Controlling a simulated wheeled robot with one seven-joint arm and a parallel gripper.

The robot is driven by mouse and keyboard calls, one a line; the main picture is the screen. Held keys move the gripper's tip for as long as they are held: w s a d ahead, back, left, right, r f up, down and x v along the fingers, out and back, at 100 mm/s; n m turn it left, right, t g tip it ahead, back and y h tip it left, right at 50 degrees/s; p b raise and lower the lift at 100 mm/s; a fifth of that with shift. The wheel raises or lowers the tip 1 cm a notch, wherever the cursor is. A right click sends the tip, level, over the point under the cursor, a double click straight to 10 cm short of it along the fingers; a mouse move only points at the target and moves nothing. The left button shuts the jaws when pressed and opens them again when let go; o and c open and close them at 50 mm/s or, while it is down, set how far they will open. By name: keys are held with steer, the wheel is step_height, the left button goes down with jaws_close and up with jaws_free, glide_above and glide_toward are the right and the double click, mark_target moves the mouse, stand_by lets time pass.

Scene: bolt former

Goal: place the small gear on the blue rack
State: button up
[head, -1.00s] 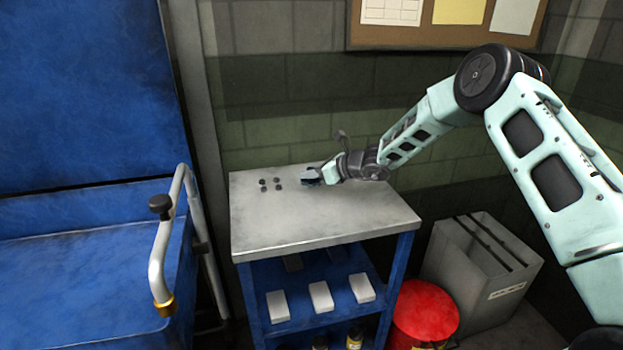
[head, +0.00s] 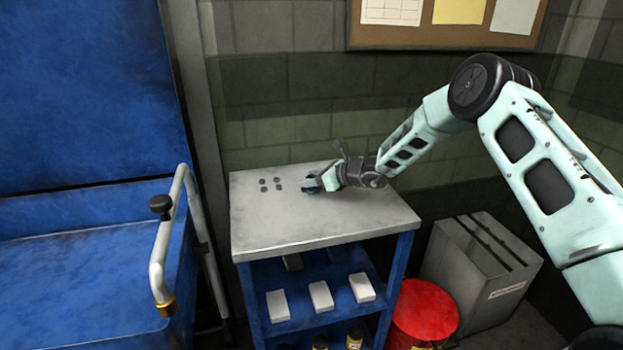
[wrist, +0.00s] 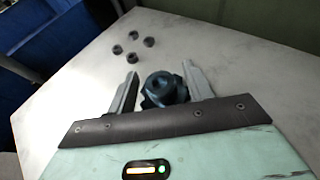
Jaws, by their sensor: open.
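The small gear (wrist: 165,88) is dark blue with a round raised hub and stands on the grey top of the blue rack (head: 399,270). My gripper (wrist: 163,85) is open, with one finger on each side of the gear and small gaps visible. In the head view my gripper (head: 313,184) is low over the middle of the rack's top, and the gear is partly hidden by it.
Several small dark round pieces (wrist: 133,47) stand in a cluster on the top, beyond the gear. White boxes (head: 320,295) lie on the shelf below. A red can (head: 425,315) and a grey bin (head: 480,265) stand to the right.

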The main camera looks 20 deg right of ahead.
steer(key=b+v, duration=0.1)
steer(key=v, duration=1.1)
steer(key=s+a+r+n+g, duration=0.2)
steer(key=s+a+n+g, duration=0.1)
steer(key=s+a+n, duration=0.4)
steer(key=s+a+r+n+g+h, duration=0.1)
steer(key=s+a+r+n+g, duration=0.1)
steer(key=s+a+n+g, duration=0.45)
steer(key=s+a+r+n+g, duration=0.15)
steer(key=s+a+n, duration=0.25)
steer(key=s+a, duration=0.5)
steer(key=s+d+n+h, duration=0.4)
steer(key=s+n, duration=0.4)
steer(key=s, duration=0.3)
steer(key=s+d+n+t+h, duration=0.1)
steer(key=s+d+n+h, duration=0.3)
steer(key=s+n, duration=0.5)
steer(key=s, duration=0.3)
steer(key=shift+s+d+r, duration=0.2)
steer(key=shift+r, duration=0.2)
